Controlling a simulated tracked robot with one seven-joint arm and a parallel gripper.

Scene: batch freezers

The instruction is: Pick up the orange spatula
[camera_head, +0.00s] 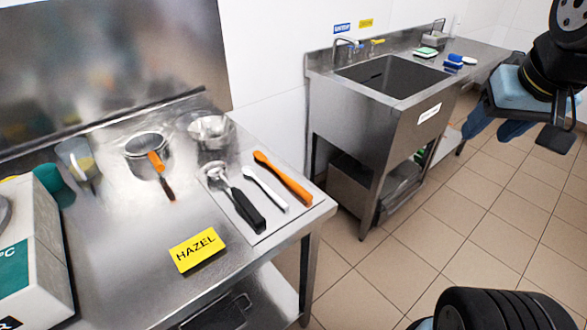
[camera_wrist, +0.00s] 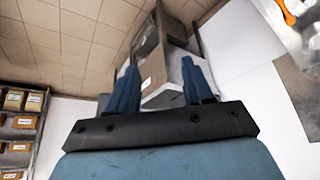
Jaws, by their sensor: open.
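The orange spatula (camera_head: 282,178) lies flat on a light mat (camera_head: 262,235) on the steel table, the rightmost of several tools there. A white spatula (camera_head: 265,188) lies just left of it, then a black-handled metal scoop (camera_head: 238,198). My gripper (camera_head: 494,128) hangs over the floor at the right, well away from the table. In the wrist view my gripper (camera_wrist: 160,76) shows blue fingers spread apart with nothing between them. An orange piece (camera_wrist: 287,12) is cut off at that view's top right corner; I cannot tell which tool it is.
A steel pot (camera_head: 147,150) with an orange-and-brown tool, a steel bowl (camera_head: 212,133) and a yellow HAZEL sign (camera_head: 197,249) stand on the table. A sink unit (camera_head: 385,110) stands behind. Tiled floor (camera_head: 440,215) is open between. Shelves with boxes (camera_wrist: 20,125) show in the wrist view.

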